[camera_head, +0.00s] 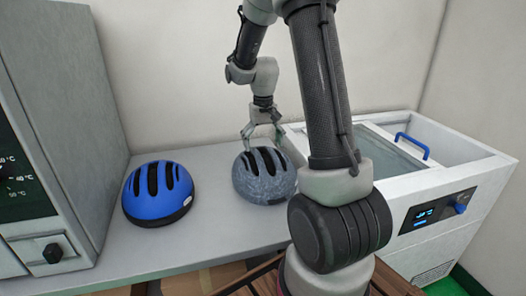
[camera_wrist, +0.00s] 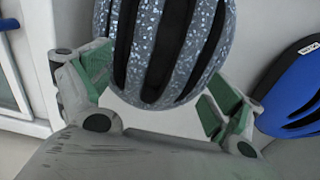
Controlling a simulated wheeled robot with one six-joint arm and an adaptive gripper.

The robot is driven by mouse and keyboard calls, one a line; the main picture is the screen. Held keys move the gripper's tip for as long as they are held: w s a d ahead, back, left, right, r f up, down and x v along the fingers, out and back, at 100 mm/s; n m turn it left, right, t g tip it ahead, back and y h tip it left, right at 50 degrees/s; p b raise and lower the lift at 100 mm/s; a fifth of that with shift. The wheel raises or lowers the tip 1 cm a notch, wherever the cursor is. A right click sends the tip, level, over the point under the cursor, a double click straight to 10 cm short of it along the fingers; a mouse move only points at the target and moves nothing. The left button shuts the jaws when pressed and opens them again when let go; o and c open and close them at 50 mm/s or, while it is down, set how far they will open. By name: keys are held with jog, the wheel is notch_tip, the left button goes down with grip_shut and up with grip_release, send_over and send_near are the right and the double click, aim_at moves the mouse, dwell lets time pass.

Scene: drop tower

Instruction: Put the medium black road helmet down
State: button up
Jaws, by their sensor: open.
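A grey speckled helmet with dark vents (camera_head: 264,178) rests upright on the grey bench top (camera_head: 215,232); no plain black helmet shows. My gripper (camera_head: 262,138) is just above and behind its top edge, pointing down. In the wrist view the speckled helmet (camera_wrist: 170,45) fills the upper middle, between the green-padded fingers of my gripper (camera_wrist: 160,82). The fingers are spread apart on either side of it; whether they touch it I cannot tell. A blue helmet (camera_head: 157,192) stands to the left on the bench, and its edge shows at right in the wrist view (camera_wrist: 292,95).
A grey cabinet with a dial (camera_head: 52,252) stands at the left. A white bath with a blue handle (camera_head: 412,145) and control display stands at the right, close to the speckled helmet. Bare bench lies between the helmets. Wooden slats and cardboard are below the front edge.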

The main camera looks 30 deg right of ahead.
notch_tip(320, 180, up, 8)
jog(key=s+a+r+n+t, duration=0.15)
jog(key=s+a+r, duration=0.35)
jog(key=s+r, duration=0.5)
jog(key=s+a+f+n+t, duration=0.1)
jog(key=s+a+t, duration=0.1)
jog(key=s, duration=1.2)
jog(key=shift+s+a+f+n+t, duration=0.25)
jog(key=shift+a+f+n+t, duration=0.1)
jog(key=shift+a, duration=0.1)
